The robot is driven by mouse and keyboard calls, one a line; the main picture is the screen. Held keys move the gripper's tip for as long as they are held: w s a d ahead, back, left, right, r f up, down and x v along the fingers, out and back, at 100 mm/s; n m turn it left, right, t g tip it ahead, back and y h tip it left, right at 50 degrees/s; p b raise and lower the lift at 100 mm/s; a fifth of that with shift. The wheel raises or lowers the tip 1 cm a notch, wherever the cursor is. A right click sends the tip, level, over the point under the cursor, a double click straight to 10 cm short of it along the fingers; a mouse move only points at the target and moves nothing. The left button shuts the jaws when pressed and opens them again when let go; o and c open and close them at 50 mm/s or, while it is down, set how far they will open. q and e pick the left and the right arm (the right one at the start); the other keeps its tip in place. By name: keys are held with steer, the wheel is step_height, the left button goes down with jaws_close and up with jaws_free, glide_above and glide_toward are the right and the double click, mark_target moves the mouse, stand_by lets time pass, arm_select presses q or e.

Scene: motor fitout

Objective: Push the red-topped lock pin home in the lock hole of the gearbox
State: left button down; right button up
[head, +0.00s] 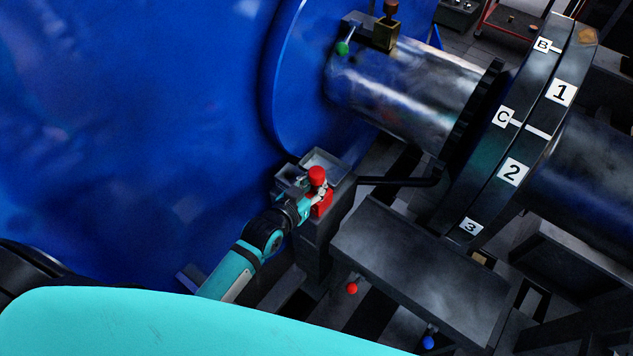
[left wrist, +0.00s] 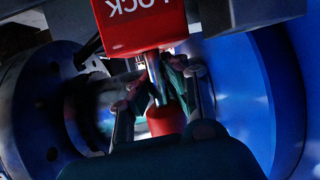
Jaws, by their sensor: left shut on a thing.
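The lock pin's red top (head: 317,175) shows in the head view, above a red block (head: 322,206) at the side of a dark grey housing. In the left wrist view the red block (left wrist: 142,27) carries the upside-down word LOCK. The pin's metal shank (left wrist: 157,78) runs between the block and the red top (left wrist: 165,121). My left gripper (head: 319,191) is shut on the pin below its red top; its fingers (left wrist: 160,85) flank the shank. The lock hole is hidden, and I cannot tell how deep the shank sits. My right gripper is not in view.
A grey open tray (head: 325,160) lies just behind the pin. A large blue machine body (head: 150,120) fills the left. A metal shaft (head: 405,85) and a numbered ring (head: 490,160) stand to the right. A red knob (head: 352,288) and blue knob (head: 428,342) sit below a dark plate (head: 420,265).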

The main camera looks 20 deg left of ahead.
arm_select(q)
steer(key=shift+f, duration=0.5)
steer(key=c, duration=1.3)
jaws_free()
steer(key=shift+f, duration=0.1)
steer(key=shift+o, duration=0.3)
steer(key=shift+s, duration=0.1)
steer(key=shift+f, duration=0.1)
steer(key=shift+s, duration=0.1)
steer(key=v, duration=1.1)
steer(key=shift+s+r, duration=0.2)
steer(key=shift+r, duration=0.3)
steer(key=shift+a, duration=0.1)
